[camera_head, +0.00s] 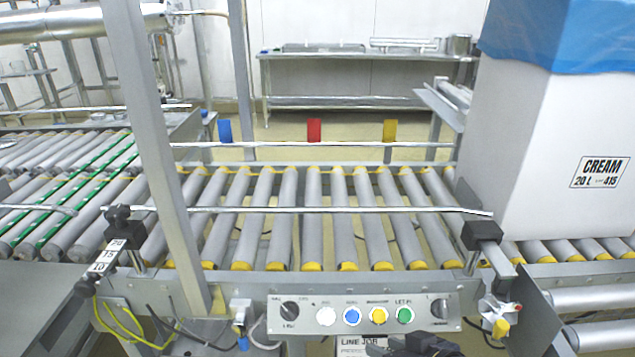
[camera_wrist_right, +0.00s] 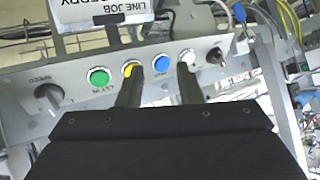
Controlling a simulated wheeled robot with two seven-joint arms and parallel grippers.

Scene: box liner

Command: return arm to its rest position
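My right gripper (camera_head: 412,345) shows as a dark shape at the bottom edge of the head view, just below the control panel (camera_head: 362,313). In the right wrist view its two fingers (camera_wrist_right: 158,66) stand apart with nothing between them. They point toward the panel's row of buttons, and the blue button (camera_wrist_right: 162,64) shows in the gap behind them. I cannot tell whether a fingertip touches the panel. My left gripper is in neither view.
A white box (camera_head: 540,150) marked CREAM, with a blue liner (camera_head: 565,35) over its top, stands on the rollers at right. The middle roller conveyor (camera_head: 315,215) is empty. A grey post (camera_head: 155,150) rises at left. Guide rails (camera_head: 330,210) cross the conveyor.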

